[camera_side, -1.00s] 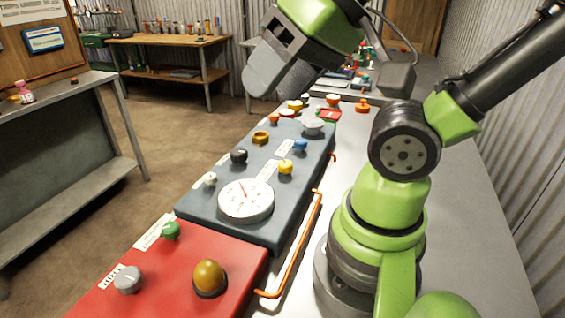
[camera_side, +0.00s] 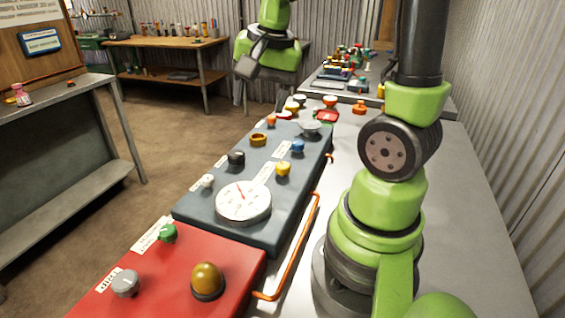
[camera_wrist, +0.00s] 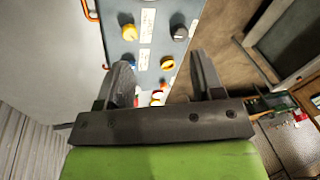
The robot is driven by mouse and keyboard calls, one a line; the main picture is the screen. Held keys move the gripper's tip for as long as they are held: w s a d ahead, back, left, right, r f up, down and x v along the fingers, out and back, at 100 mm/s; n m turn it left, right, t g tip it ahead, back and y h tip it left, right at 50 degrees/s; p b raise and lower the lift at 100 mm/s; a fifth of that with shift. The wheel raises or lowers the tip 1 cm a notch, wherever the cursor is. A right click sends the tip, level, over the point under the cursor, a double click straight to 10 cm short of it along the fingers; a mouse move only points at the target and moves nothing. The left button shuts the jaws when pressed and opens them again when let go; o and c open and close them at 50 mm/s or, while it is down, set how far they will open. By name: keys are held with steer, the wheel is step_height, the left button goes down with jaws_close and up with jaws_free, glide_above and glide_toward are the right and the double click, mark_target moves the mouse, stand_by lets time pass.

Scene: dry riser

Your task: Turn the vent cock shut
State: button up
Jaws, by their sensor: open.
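The blue-grey panel (camera_side: 262,213) carries a white dial gauge (camera_side: 243,202) and several knobs. They include a small white knob (camera_side: 207,181), a black knob (camera_side: 236,158), a yellow knob (camera_side: 283,169), a blue knob (camera_side: 297,147) and a brass-coloured ring (camera_side: 258,139). Labels are too small to read, so I cannot tell which is the vent cock. My gripper (camera_wrist: 163,77) is open and empty, raised beyond the panel's far end in the side view. The wrist view shows the yellow knob (camera_wrist: 129,32), the black knob (camera_wrist: 180,33) and the brass ring (camera_wrist: 167,63) past my fingers.
A red panel (camera_side: 180,285) in front holds a green knob (camera_side: 167,233), a grey knob (camera_side: 125,284) and an amber dome (camera_side: 207,280). An orange rail (camera_side: 300,245) runs along the panels' right side. Small coloured items crowd the bench's far end. Open floor lies left.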

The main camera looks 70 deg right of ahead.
mark_target(283, 165)
steer(key=d+f+m+g, duration=0.1)
steer(key=d+f+m, duration=0.1)
steer(key=f, duration=0.4)
steer(key=d+f+m+g, duration=0.1)
steer(key=d+f+m, duration=0.1)
steer(key=f, duration=0.4)
steer(key=d+f+m, duration=0.1)
steer(key=d+f, duration=0.3)
steer(key=f, duration=0.2)
steer(key=shift+s+d+f+m+g+y, duration=0.1)
steer(key=shift+s+f+m+g+y, duration=0.05)
steer(key=shift+s+m+g+y, duration=0.2)
steer(key=c, duration=0.9)
